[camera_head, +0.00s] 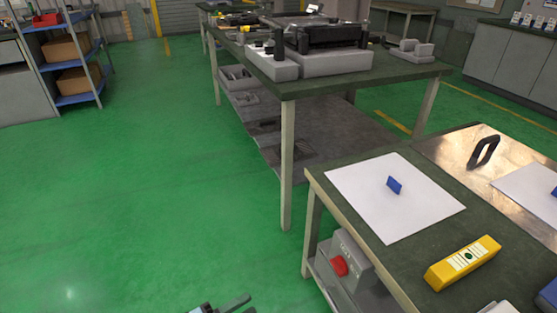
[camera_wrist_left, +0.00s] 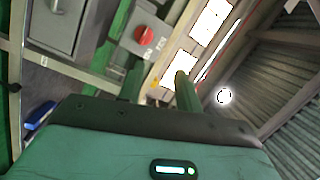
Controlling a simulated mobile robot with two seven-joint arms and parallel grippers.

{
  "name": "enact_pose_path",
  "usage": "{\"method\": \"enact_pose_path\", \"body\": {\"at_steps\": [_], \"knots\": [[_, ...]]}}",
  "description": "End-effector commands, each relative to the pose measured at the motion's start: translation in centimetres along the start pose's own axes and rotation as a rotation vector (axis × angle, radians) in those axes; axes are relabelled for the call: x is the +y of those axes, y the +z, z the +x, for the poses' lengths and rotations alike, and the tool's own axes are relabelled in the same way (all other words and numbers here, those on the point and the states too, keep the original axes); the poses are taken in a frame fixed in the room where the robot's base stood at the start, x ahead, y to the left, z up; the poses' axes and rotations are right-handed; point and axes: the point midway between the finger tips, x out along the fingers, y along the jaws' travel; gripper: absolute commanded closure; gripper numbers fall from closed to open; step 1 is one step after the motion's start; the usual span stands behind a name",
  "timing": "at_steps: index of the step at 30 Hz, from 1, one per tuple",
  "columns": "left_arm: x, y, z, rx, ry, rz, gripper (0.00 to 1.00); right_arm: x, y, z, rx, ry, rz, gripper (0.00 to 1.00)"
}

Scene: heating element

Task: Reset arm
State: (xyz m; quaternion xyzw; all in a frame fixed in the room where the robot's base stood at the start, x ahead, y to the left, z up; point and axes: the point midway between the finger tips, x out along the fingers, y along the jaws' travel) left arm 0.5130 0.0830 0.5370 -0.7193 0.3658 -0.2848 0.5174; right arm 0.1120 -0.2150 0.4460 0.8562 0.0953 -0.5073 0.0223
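My left gripper (camera_head: 250,304) shows only in part at the bottom edge of the head view, over the green floor. Its two finger tips appear apart, with nothing seen between them. In the left wrist view its teal housing (camera_wrist_left: 130,150) with a small lit display fills the bottom. A green finger (camera_wrist_left: 188,97) sticks up from it. It is left of the near workbench (camera_head: 315,180) and touches nothing that I can see. My right gripper is not in view.
The near bench holds white sheets (camera_head: 360,200), a blue piece (camera_head: 394,185), a yellow box (camera_head: 463,262) and a black handle-like part (camera_head: 484,152). A red-buttoned box (camera_head: 345,262) sits below; it also shows in the wrist view (camera_wrist_left: 145,37). Floor at left is clear, up to shelves (camera_head: 75,60).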

Motion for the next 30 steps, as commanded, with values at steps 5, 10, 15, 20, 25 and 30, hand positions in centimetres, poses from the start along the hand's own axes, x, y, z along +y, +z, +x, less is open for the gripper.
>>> {"method": "enact_pose_path", "body": {"at_steps": [5,10,15,20,25,30], "knots": [[-1.4,-3.6,-2.8,-0.167,-0.034,-0.230,0.65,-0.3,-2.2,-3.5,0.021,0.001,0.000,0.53],[-1.9,-6.8,-6.7,-0.359,-0.054,-0.483,0.65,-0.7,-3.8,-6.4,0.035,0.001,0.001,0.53],[-2.5,-10.2,-11.2,-0.555,-0.065,-0.729,0.65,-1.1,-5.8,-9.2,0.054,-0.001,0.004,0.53],[-3.8,-13.7,-15.9,-0.737,-0.076,-0.949,0.65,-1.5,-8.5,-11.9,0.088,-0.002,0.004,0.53],[-6.3,-17.8,-20.8,-0.917,-0.098,-1.161,0.65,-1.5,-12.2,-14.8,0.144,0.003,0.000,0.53],[-9.3,-21.4,-24.7,-1.054,-0.132,-1.331,0.65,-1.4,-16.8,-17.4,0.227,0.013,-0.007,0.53]]}}
